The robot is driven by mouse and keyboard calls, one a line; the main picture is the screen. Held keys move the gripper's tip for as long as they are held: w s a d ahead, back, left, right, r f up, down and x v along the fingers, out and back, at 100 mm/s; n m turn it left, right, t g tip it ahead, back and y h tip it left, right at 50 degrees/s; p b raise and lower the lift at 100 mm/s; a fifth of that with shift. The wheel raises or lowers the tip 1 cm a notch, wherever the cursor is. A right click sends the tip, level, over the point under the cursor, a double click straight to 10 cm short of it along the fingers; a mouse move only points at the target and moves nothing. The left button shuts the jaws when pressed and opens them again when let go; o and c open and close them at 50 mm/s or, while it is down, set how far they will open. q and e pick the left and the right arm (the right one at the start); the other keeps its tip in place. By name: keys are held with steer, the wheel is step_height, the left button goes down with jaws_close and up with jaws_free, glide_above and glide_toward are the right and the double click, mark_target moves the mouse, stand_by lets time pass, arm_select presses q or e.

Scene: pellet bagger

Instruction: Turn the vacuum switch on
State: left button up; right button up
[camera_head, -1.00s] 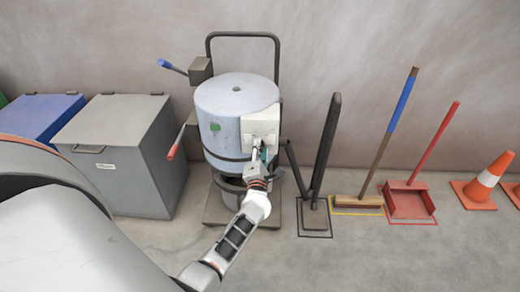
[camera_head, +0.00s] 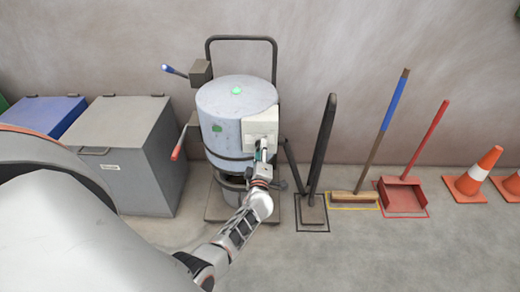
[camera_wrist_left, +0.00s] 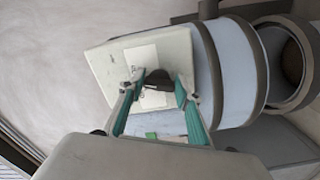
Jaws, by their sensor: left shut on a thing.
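The vacuum (camera_head: 236,105) is a pale blue-grey drum on a dark stand against the wall. A white switch box (camera_head: 262,122) is fixed to its right front side; it also shows in the left wrist view (camera_wrist_left: 105,75). A dark switch knob (camera_wrist_left: 158,79) sits on a light plate on that box. My left gripper (camera_head: 262,152) is at the box, its teal-padded fingers closed on the knob in the left wrist view. The gripper hides the knob in the head view. A round lamp (camera_head: 237,90) on the drum's top glows green. My right gripper is not in view.
Grey bin (camera_head: 125,140) and blue bin (camera_head: 45,115) stand to the left. Blue-handled lever (camera_head: 173,70) and red-handled lever (camera_head: 177,150) stick out on the drum's left. A broom (camera_head: 385,130), red dustpan (camera_head: 402,193) and cone (camera_head: 473,175) stand right. The front floor is clear.

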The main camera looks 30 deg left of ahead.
arm_select(q)
steer(key=shift+m, duration=0.6)
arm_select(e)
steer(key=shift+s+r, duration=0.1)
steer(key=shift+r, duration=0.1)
arm_select(q)
steer(key=shift+f, duration=0.1)
steer(key=shift+m, duration=0.3)
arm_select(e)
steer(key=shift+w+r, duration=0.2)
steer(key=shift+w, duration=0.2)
arm_select(q)
steer(key=o, duration=1.1)
